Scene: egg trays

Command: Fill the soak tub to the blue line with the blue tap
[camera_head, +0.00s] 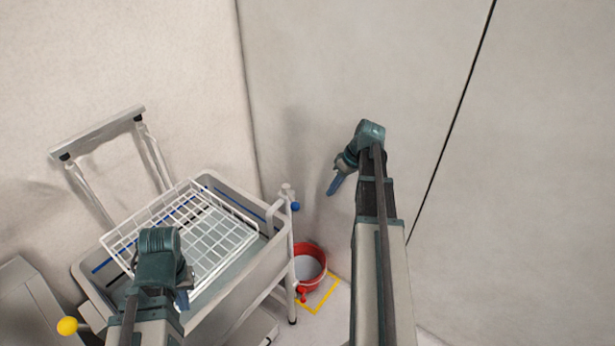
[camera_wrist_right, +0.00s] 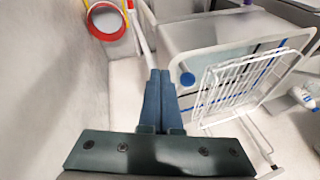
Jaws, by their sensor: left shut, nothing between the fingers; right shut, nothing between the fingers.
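The soak tub (camera_head: 262,268) is a grey bin on a cart, with a blue line (camera_head: 103,265) along its inner wall. A pale grey-green surface shows inside; I cannot tell the water level. The tap (camera_head: 294,206) has a blue knob and stands at the tub's right corner; the knob also shows in the right wrist view (camera_wrist_right: 187,78). No stream is visible. My right gripper (camera_head: 334,188) is shut and empty, in the air right of the tap; its fingers show in the wrist view (camera_wrist_right: 158,75). My left gripper (camera_head: 183,299) is shut and empty over the tub's front part.
A white wire rack (camera_head: 240,238) sits tilted across the tub. A red bucket (camera_head: 322,262) stands on the floor by a yellow marked square (camera_head: 326,298). A yellow ball knob (camera_head: 67,325) is at lower left. Walls close in behind; a white bottle (camera_wrist_right: 302,96) shows at right.

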